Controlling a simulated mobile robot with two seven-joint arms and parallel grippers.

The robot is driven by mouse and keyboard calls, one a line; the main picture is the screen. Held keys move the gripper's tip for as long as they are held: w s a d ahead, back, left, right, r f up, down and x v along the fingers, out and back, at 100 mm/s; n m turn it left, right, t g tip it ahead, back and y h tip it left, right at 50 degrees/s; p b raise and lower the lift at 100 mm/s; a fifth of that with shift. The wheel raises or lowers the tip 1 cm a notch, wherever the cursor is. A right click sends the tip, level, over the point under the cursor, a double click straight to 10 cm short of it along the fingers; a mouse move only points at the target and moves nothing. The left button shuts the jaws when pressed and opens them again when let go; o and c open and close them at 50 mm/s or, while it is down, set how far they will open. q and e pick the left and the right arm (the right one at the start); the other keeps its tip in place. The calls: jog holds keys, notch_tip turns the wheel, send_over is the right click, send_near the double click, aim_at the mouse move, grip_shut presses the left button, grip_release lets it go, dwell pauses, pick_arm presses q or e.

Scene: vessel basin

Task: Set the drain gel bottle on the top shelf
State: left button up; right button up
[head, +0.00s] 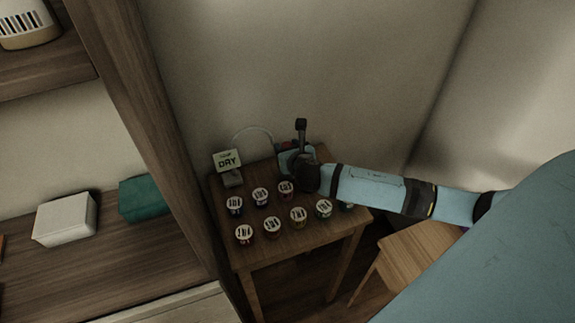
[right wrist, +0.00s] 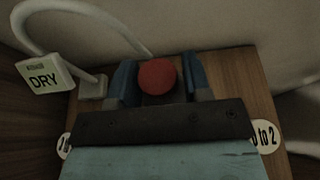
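My right gripper (head: 292,155) is over the back right of the small wooden table. In the right wrist view its two blue fingers (right wrist: 158,82) stand on either side of a round red cap (right wrist: 158,76), seen from above. The cap nearly fills the space between them; whether they press on it I cannot tell. It may be the drain gel bottle's cap; the body and any label are hidden. In the head view my gripper and wrist largely cover that spot. An upper shelf board (head: 45,78) is at the far left. My left gripper is not in view.
Several jars with white printed lids (head: 298,213) stand on the small table (head: 258,252), beside a DRY sign (head: 228,161). A dark shelf upright (head: 150,120) separates table and shelves. A ribbed pale object (head: 28,30) is above; a white box (head: 65,219) and green box (head: 146,198) are below.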

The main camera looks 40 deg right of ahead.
jog(key=shift+s+f, duration=0.15)
jog(key=shift+f, duration=0.15)
grip_shut()
